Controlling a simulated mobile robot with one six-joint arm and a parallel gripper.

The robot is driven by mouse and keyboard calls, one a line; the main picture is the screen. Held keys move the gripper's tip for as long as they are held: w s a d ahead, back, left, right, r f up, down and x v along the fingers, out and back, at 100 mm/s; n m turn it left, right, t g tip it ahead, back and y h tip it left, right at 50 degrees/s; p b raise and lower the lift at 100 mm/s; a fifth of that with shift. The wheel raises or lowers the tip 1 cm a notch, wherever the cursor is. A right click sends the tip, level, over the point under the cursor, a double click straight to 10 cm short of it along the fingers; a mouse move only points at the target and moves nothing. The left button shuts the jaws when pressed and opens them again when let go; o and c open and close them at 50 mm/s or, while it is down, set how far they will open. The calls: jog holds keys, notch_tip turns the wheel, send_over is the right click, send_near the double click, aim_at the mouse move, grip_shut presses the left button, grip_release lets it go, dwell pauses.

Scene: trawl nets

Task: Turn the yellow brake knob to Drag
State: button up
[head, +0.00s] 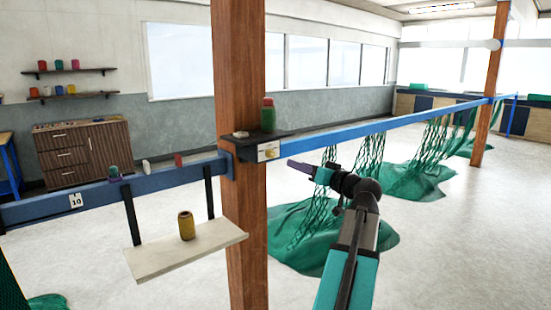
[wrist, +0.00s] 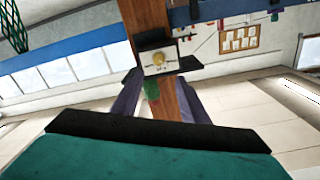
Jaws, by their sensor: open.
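The yellow brake knob (head: 269,153) is a small round spot on a pale plate (head: 261,156), fixed to the dark bracket on the wooden post. In the wrist view the knob (wrist: 159,57) shows near the middle of its plate (wrist: 149,69), ahead of my fingers. Its pointer and the plate's markings are too small to read. My gripper (head: 291,163) is right of the plate, its purple fingers pointing toward it. In the wrist view my gripper (wrist: 158,84) is open, with its fingers apart and nothing held. The knob appears apart from the fingers.
A green spool (head: 268,117) and a pale lump (head: 240,134) sit on the dark bracket (head: 282,135). The wooden post (head: 240,60) stands beside it. A blue rail (head: 360,127) with green nets (head: 415,180) runs right.

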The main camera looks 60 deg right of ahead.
aim_at(273, 155)
jog(key=p+x, duration=0.3)
jog(key=x, duration=0.9)
jog(key=shift+w+d, duration=0.15)
jog(key=shift+w+d+f+p, duration=0.1)
jog(key=shift+w+d+p, duration=0.1)
jog(key=shift+w+p, duration=0.35)
jog(key=shift+w, duration=0.1)
jog(key=c, duration=0.9)
jog(key=shift+a, duration=0.3)
grip_shut()
jog(key=shift+d+f, duration=0.1)
jog(key=shift+d, duration=0.15)
